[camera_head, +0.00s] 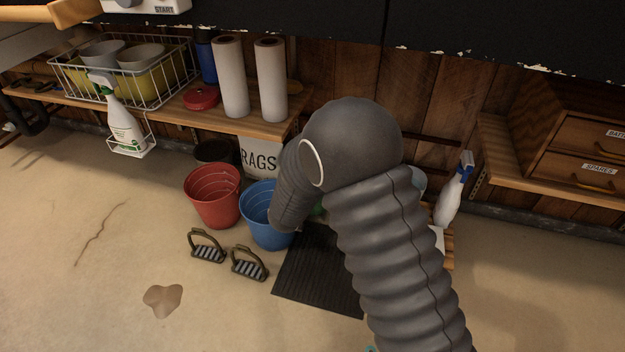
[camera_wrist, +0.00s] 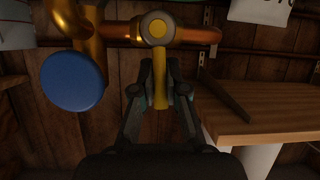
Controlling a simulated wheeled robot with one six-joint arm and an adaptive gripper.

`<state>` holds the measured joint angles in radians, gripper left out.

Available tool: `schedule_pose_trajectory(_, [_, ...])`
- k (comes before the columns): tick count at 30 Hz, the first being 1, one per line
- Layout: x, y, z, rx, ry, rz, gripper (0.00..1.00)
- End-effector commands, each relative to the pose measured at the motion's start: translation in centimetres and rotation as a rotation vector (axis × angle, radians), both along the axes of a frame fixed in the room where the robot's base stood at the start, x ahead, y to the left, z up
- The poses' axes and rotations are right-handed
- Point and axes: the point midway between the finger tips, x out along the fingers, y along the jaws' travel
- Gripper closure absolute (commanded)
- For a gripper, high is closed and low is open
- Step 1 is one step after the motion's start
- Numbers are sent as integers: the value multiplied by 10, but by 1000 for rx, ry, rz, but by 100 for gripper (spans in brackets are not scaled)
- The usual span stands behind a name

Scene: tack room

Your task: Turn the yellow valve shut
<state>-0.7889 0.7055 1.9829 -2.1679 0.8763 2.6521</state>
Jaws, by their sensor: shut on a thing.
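In the wrist view the yellow valve (camera_wrist: 157,28) has a round hub on a horizontal copper pipe (camera_wrist: 196,35). Its lever hangs straight down from the hub, roughly square to the pipe. My gripper (camera_wrist: 161,88) has one finger on each side of the lever and is shut on it. The lower end of the lever is between the fingers. In the head view my own grey arm fills the middle, and it hides the valve and my gripper.
A blue round disc (camera_wrist: 73,81) on a brass pipe is close left of my gripper. A wooden shelf (camera_wrist: 268,118) is at right. In the head view, red (camera_head: 213,196) and blue (camera_head: 262,222) buckets, stirrups (camera_head: 207,246) and a black mat (camera_head: 318,276) are on the floor.

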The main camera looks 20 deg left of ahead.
Motion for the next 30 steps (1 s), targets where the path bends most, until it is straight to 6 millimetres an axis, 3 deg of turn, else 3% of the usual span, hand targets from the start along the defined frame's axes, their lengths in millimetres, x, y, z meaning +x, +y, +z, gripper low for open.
schedule_pose_trajectory(2, [1,0,4,3,-7,-3,100])
schedule_pose_trajectory(3, [1,0,4,3,-7,-3,83])
schedule_pose_trajectory(6, [1,0,3,2,-6,-3,61])
schedule_pose_trajectory(19, [-9,0,4,-1,-1,0,61])
schedule_pose_trajectory(30, [-72,-2,32,1,-3,1,61])
